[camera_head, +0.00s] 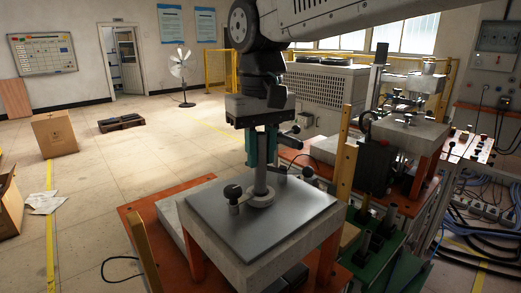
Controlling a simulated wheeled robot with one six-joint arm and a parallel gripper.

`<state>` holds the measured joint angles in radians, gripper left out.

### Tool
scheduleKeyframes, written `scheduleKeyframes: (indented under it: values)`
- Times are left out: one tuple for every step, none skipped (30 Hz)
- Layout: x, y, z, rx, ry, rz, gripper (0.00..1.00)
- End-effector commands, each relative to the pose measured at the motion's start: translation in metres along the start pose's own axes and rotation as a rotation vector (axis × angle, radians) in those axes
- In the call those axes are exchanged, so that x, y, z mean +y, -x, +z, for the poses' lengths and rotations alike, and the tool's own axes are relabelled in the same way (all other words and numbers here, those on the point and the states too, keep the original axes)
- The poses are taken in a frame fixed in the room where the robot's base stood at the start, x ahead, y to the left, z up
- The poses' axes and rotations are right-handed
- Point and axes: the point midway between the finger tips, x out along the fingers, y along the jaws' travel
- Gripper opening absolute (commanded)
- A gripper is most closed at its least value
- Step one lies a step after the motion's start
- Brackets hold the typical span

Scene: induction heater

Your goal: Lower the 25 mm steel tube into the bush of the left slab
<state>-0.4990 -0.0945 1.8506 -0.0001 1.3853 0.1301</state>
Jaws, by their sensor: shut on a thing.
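My gripper (262,150) hangs pointing down over the near slab (225,222), with its two teal fingers shut on the upright grey steel tube (261,181). The slab has a dark grey top plate and stands on orange legs. The round bush (262,201) sits on this plate directly below my gripper. The tube's lower end meets the bush in the picture; I cannot tell whether it is inside or just above the opening. The tube's upper part is hidden between the fingers.
A black-knobbed clamp (233,195) stands just left of the bush. Another black-knobbed lever (306,172) is close on the right. The floor at left is mostly open.

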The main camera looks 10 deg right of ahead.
Motion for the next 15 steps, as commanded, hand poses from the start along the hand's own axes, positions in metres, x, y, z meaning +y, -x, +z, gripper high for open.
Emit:
scheduleKeyframes:
  values:
    - [0.0000,0.0002,-0.0001,0.000,0.000,0.000,0.00]
    - [0.0000,0.0002,-0.0001,0.000,0.000,0.000,0.00]
    - [0.0000,0.0002,-0.0001,0.000,0.000,0.000,0.00]
    - [0.0000,0.0002,-0.0001,0.000,0.000,0.000,0.00]
    - [0.0000,0.0002,-0.0001,0.000,0.000,0.000,0.00]
    - [0.0000,0.0001,-0.0001,0.000,0.000,0.000,0.00]
    - [0.0000,-0.0001,0.0000,0.000,0.000,0.000,0.00]
    - [0.0000,-0.0004,-0.0001,0.000,0.000,0.000,0.00]
    - [0.0000,-0.0009,-0.0001,0.000,0.000,0.000,0.00]
    - [0.0000,-0.0015,-0.0001,0.000,0.000,0.000,0.00]
    - [0.0000,-0.0021,-0.0001,0.001,0.000,0.000,0.00]
    - [0.0000,-0.0031,-0.0002,0.001,0.000,0.000,0.00]
    - [0.0000,-0.0039,-0.0002,0.001,0.000,0.000,0.00]
    - [0.0000,-0.0049,-0.0002,0.000,0.000,0.000,0.00]
    - [0.0000,-0.0061,-0.0001,0.000,0.000,0.000,0.00]
